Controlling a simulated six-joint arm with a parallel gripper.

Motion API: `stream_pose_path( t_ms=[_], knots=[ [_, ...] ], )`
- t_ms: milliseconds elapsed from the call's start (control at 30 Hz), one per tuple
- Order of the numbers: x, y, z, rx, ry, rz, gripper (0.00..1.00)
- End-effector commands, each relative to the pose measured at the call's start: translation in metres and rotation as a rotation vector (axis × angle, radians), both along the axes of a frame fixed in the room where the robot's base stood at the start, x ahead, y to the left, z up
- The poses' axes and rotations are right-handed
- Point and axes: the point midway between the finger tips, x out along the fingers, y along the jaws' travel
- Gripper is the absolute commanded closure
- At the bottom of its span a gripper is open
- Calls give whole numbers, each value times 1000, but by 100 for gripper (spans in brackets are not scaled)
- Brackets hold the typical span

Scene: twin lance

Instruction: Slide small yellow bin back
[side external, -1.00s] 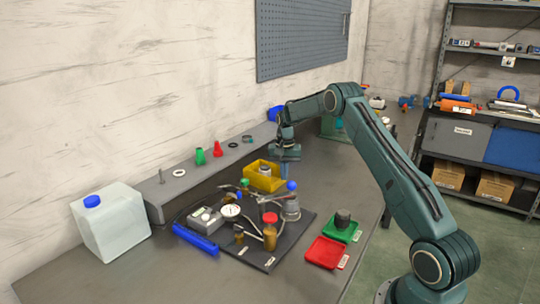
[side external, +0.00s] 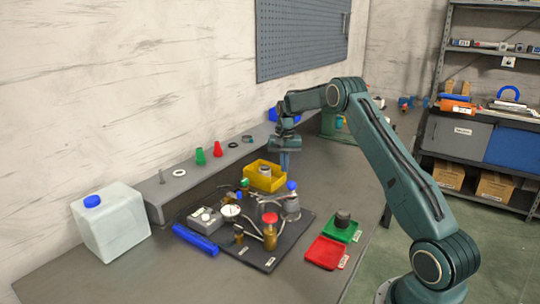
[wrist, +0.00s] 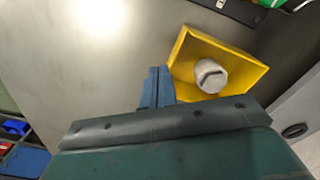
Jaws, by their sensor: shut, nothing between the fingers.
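The small yellow bin (side external: 258,180) stands on the bench near the raised ledge, behind the dark mat. In the wrist view the yellow bin (wrist: 243,68) is tilted in the picture, with a grey cylindrical part (wrist: 210,75) inside it. My gripper (side external: 285,162) points down beside the bin's right side, with its blue fingers shut and empty. In the wrist view the fingers (wrist: 158,88) are together just left of the bin's near corner. I cannot tell whether they touch the bin.
A dark mat (side external: 262,258) with gauges, hoses and bottles lies in front of the bin. A grey ledge (side external: 150,196) runs along the wall. Green (side external: 352,231) and red (side external: 318,258) trays sit at the right. The bench right of my gripper is clear.

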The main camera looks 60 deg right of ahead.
Motion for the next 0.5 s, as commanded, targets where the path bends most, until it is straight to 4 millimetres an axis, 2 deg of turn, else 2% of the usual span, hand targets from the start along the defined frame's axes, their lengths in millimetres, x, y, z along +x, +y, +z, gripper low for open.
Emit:
stream_pose_path(
  t_ms=[300, 500],
  knots=[
    [0, 0, 18, 0, -1, 0, 100],
    [0, 0, 22, 1, 1, 0, 100]
  ],
)
